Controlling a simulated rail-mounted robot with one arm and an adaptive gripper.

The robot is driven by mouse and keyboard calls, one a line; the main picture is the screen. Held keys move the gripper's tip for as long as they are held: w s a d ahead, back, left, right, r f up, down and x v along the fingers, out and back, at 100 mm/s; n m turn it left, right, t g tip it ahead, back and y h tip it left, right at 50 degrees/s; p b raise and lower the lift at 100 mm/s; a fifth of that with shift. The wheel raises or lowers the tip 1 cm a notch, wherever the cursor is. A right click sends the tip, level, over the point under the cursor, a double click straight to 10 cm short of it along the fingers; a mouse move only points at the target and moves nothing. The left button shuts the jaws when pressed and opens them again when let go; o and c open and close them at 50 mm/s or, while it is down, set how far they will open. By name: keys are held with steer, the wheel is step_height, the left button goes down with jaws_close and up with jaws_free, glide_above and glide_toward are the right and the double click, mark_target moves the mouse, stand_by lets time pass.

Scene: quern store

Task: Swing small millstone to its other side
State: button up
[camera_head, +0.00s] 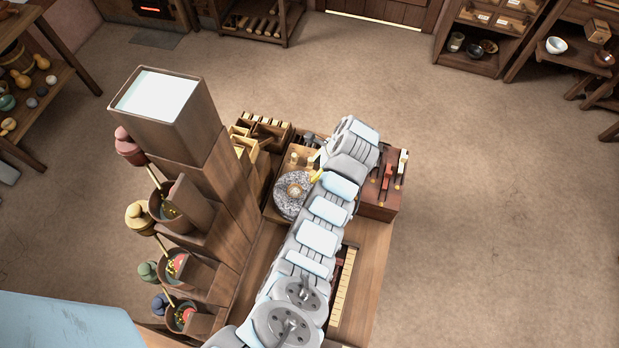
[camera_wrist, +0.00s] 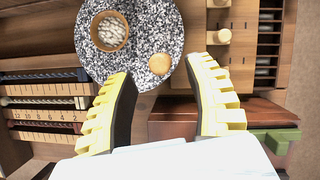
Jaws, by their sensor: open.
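The small millstone (camera_head: 288,204) is a round, grey speckled stone on a wooden bench, just left of my arm. In the wrist view the millstone (camera_wrist: 150,25) fills the top middle. A round wooden cup of pale grains (camera_wrist: 109,31) sits at its centre. A light wooden knob (camera_wrist: 158,64) stands near its rim. My gripper (camera_wrist: 160,70) is open, with its yellow padded fingers on either side of the knob and apart from it. In the head view only a bit of yellow finger shows, and my arm hides most of the gripper.
A tall wooden tower (camera_head: 185,105) with stepped bowls stands left of the millstone. A dark red box with levers (camera_head: 380,200) is to the right. Pale wooden pegs (camera_wrist: 220,36) stand beside the stone, and slotted rows (camera_wrist: 40,100) lie left. Open floor surrounds the bench.

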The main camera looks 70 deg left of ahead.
mark_target(298, 191)
steer(key=shift+x, duration=3.3)
jaws_close()
